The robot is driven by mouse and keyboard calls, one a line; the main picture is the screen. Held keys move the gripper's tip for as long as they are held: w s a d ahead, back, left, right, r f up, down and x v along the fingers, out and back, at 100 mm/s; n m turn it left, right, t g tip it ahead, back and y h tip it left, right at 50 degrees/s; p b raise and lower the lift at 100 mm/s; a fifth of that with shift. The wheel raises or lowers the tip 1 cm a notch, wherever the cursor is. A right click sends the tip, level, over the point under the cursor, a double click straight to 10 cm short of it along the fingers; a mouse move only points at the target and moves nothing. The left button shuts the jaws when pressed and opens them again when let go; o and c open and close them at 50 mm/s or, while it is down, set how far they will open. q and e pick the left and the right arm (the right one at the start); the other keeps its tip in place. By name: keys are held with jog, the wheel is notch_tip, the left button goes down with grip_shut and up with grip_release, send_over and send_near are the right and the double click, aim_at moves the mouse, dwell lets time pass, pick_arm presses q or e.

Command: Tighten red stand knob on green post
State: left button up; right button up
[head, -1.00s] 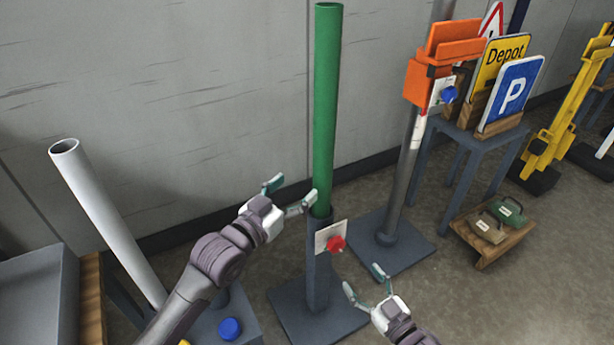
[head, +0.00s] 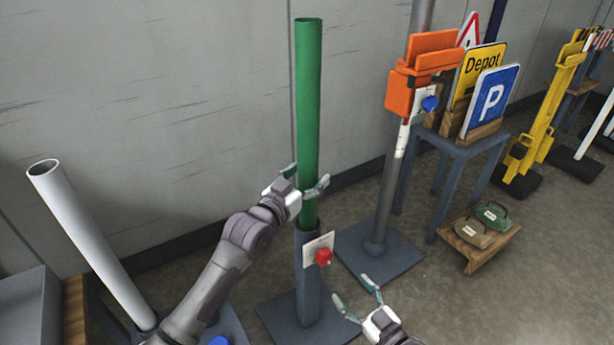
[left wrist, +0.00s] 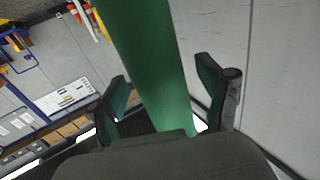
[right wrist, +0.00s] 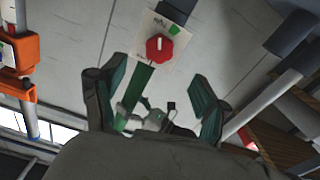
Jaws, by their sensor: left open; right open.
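The green post (head: 307,110) stands upright in a dark grey stand (head: 308,285). The red knob (head: 323,257) sits on the stand's upper front, beside a white label plate (head: 312,247). My left gripper (head: 308,180) is open, its fingers on either side of the green post just above the stand; the post (left wrist: 150,60) also fills the space between the fingers in the left wrist view. My right gripper (head: 357,301) is open and empty, below and right of the knob. In the right wrist view the red knob (right wrist: 159,47) is ahead of the open fingers, apart from them.
A grey post with an orange clamp (head: 402,92) and blue knob stands right of the green post. A table with Depot and P signs (head: 490,100) is beyond it. A white tube (head: 85,230) leans at left. Weights lie on a low wooden stand (head: 470,250).

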pick_arm(q)
grip_shut()
pick_arm(e)
jog(key=g+h, duration=0.3)
send_near(327, 259)
jog(key=shift+m, duration=0.3)
jog(key=x, duration=1.1)
jog(key=shift+w+a+f, duration=0.15)
jog(key=shift+w+f, duration=0.05)
jog(key=shift+w, duration=0.1)
jog(key=c, duration=1.2)
